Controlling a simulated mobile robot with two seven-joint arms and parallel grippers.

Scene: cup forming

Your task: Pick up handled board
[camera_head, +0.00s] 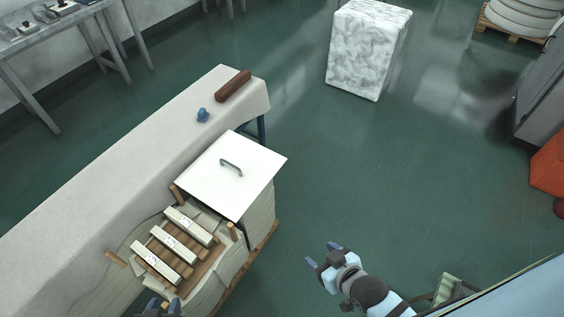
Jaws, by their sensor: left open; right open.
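The handled board is a white square board (222,190) with a dark, curved handle (231,167) on its top face. It lies over the far end of a low stack beside the long table. My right gripper (323,257) is open and empty over the floor, to the right of and nearer than the board, apart from it. My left gripper (160,304) shows only in part at the bottom edge, near the front of the stack, and is open. Neither gripper touches the board.
A cloth-covered table (120,180) runs along the left, with a brown roller (233,86) and a small blue object (202,115) on it. Several labelled bars (155,262) lie on the stack. A marbled white block (367,52) stands on the floor behind.

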